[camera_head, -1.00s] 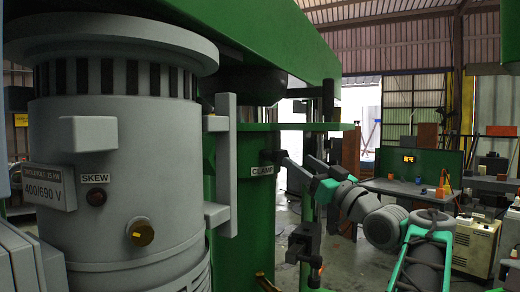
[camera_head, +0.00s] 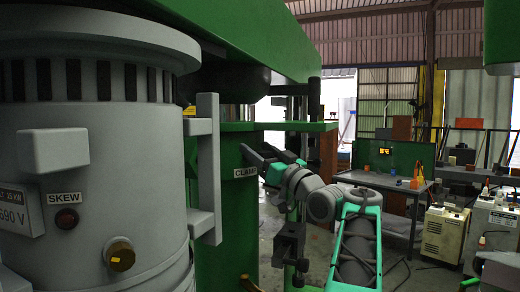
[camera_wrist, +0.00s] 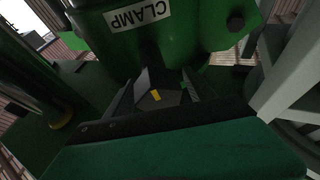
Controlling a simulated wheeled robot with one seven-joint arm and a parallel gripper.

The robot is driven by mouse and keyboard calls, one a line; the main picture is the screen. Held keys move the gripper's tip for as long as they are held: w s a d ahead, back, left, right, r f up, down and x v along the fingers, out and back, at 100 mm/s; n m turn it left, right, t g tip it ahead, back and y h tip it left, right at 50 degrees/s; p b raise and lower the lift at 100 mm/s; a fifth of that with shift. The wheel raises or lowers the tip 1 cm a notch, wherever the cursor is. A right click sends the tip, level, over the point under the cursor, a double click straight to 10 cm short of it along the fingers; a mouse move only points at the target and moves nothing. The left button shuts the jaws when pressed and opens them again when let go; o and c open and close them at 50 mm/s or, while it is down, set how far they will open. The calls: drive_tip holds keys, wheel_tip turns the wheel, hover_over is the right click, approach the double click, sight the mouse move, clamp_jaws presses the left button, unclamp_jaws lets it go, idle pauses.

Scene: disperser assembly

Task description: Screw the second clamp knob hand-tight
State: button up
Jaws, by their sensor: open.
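The green column (camera_head: 232,215) bears a white CLAMP label (camera_head: 245,172), which also shows upside down at the top of the wrist view (camera_wrist: 140,14). My gripper (camera_head: 258,152) is beside the column, just above and right of the label. In the wrist view my gripper (camera_wrist: 156,100) is open, with its two grey fingers apart. A dark grey faceted piece with a yellow mark, seemingly the clamp knob (camera_wrist: 157,97), lies between the fingers. I cannot tell whether they touch it. In the head view the knob is not clearly visible.
A grey motor (camera_head: 95,190) with a side handle (camera_head: 207,165) fills the left. A dark bolt head (camera_wrist: 236,21) sits on the green flange in the wrist view. A dark clamp block (camera_head: 290,243) is below my arm. A workbench (camera_head: 385,180) stands behind, at the right.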

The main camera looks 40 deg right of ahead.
drive_tip(key=shift+c, duration=0.2)
drive_tip(key=shift+d, duration=0.15)
drive_tip(key=c, duration=1.3)
